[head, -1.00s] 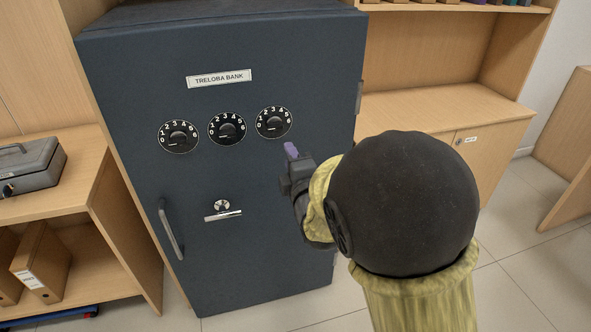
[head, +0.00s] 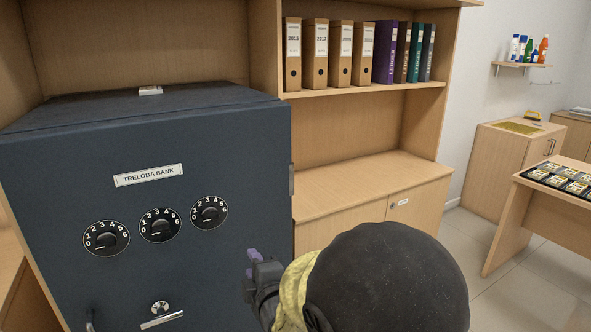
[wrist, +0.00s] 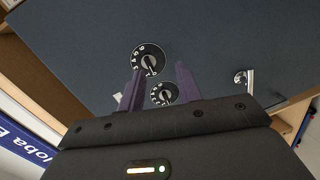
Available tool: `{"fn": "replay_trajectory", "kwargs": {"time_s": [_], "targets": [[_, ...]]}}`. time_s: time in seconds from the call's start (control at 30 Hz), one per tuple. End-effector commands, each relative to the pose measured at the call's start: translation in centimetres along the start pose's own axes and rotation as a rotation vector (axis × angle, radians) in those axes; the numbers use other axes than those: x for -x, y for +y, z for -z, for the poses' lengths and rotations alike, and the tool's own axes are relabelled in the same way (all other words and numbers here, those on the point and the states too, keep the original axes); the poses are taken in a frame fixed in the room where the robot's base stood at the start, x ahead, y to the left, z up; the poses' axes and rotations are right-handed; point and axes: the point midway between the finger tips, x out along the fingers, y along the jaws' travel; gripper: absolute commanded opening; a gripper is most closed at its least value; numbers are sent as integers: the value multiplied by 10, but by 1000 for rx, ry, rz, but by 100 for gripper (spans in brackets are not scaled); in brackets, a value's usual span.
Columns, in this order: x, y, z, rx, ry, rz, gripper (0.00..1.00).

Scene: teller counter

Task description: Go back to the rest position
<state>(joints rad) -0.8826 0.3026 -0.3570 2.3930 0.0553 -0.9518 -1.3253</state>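My gripper (head: 252,264) is at the lower middle of the head view, in front of the lower right part of a dark blue safe (head: 225,130). In the wrist view, the gripper (wrist: 157,82) shows two purple fingers standing apart with nothing between them. The safe door has three black dials in a row: left (head: 106,238), middle (head: 160,225) and right (head: 209,212). A silver handle (head: 162,320) and a round keyhole piece (head: 160,307) sit below them. Two dials and the handle also show in the wrist view. My arm hides part of the cabinet.
A wooden cabinet (head: 370,185) with binders (head: 340,52) on its shelf stands right of the safe. A small white object (head: 150,90) lies on the safe. A desk (head: 560,180) with a dark tray stands at the far right. Floor shows between cabinet and desk.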

Motion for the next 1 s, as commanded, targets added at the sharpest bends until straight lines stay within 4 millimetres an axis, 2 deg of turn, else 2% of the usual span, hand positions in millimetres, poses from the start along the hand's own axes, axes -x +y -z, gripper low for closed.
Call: {"fn": "replay_trajectory", "kwargs": {"time_s": [0.03,0.2,0.37,0.5,0.7,1.0], "targets": [[4,-5,-21,-79,-47,49,35],[32,-37,-85,-412,-239,241,35],[75,-66,-132,-729,-457,379,35],[120,-90,-161,-997,-673,463,35],[177,-111,-180,-1273,-940,517,35],[240,-128,-187,-1530,-1247,525,35]]}}
